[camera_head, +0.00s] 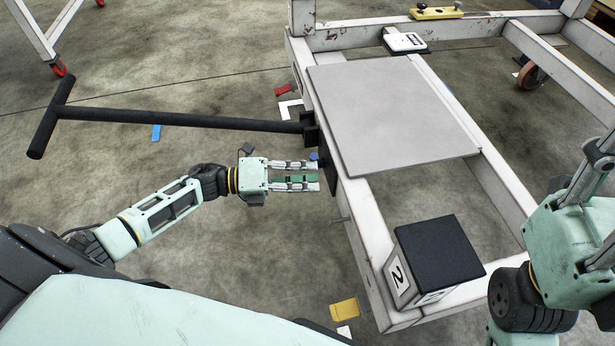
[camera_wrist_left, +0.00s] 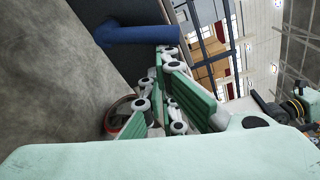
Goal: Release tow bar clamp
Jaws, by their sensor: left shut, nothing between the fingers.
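The black tow bar (camera_head: 190,121) with its T-handle lies out to the left and meets the trolley at a dark clamp bracket (camera_head: 309,127) on the trolley's left edge. A small blue lever (camera_head: 314,156) shows below the bracket; in the left wrist view a blue cylinder (camera_wrist_left: 140,35) runs past the fingertips. My left gripper (camera_head: 317,178) points right at the trolley side, just below the blue lever. It is shut with nothing between its fingers. Whether it touches the lever cannot be told. My right arm is at the right edge; its fingers are partly cut off.
The white trolley frame (camera_head: 365,235) carries a grey plate (camera_head: 390,110), a black-topped box marked 2 (camera_head: 437,248), a small white device (camera_head: 404,42) and a yellow piece (camera_head: 436,13). Coloured floor markers lie around. The floor left of the trolley is mostly clear.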

